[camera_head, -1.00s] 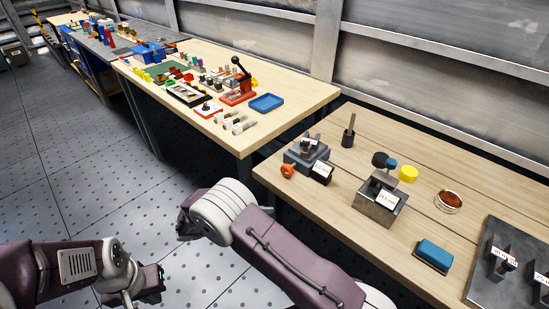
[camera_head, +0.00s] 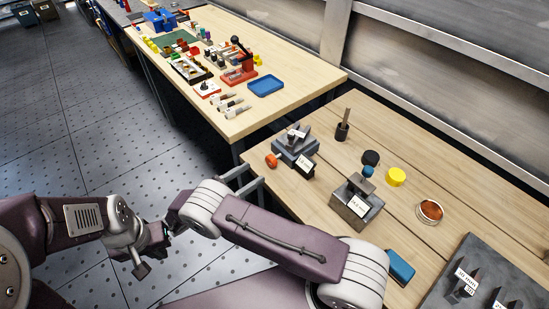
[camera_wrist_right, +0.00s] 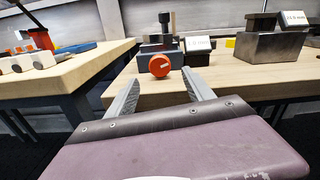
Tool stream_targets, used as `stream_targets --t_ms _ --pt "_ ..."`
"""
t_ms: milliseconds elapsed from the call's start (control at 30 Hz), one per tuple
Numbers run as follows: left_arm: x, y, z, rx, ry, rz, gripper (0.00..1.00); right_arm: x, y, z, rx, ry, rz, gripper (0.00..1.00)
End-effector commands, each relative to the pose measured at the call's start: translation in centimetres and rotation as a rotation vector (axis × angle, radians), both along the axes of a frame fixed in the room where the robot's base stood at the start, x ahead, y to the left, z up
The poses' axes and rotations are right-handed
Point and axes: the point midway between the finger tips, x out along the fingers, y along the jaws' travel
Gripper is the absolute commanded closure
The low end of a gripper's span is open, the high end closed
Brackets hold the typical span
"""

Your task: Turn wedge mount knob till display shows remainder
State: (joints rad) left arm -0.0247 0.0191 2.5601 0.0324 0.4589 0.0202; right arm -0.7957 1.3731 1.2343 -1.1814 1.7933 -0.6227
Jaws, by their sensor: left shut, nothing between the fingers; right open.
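The wedge mount (camera_head: 297,146) is a dark grey block on the near wooden table; it also shows in the right wrist view (camera_wrist_right: 160,49). Its orange-red knob (camera_head: 271,160) faces the table's left edge, and in the wrist view the knob (camera_wrist_right: 159,67) lies between and beyond my fingertips. My right gripper (camera_head: 246,183) is open, just off the table edge, apart from the knob. My left gripper (camera_head: 148,256) is shut and empty, low over the floor.
On the near table stand a metal block with a label (camera_head: 354,207), a black holder (camera_head: 342,131), a yellow cylinder (camera_head: 396,177), a round bowl (camera_head: 430,211) and a blue block (camera_head: 401,266). A second table (camera_head: 300,94) with several parts is behind. A gap separates the tables.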

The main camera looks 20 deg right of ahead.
Motion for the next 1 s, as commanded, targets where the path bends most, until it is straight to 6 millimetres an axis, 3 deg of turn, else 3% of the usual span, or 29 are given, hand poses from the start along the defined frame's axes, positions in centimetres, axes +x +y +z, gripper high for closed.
stream_targets --t_ms 400,767,1000 --pt "0.0 0.0 1.5 0.0 0.0 0.0 1.0 2.6 -7.3 0.1 0.0 0.001 -0.004 0.39" --pt "0.0 0.0 1.5 0.0 0.0 0.0 1.0 2.9 -8.2 0.0 0.002 0.001 -0.001 0.39" --pt "0.0 0.0 1.5 0.0 0.0 0.0 1.0 2.9 -8.2 0.0 0.002 0.001 -0.001 1.0"
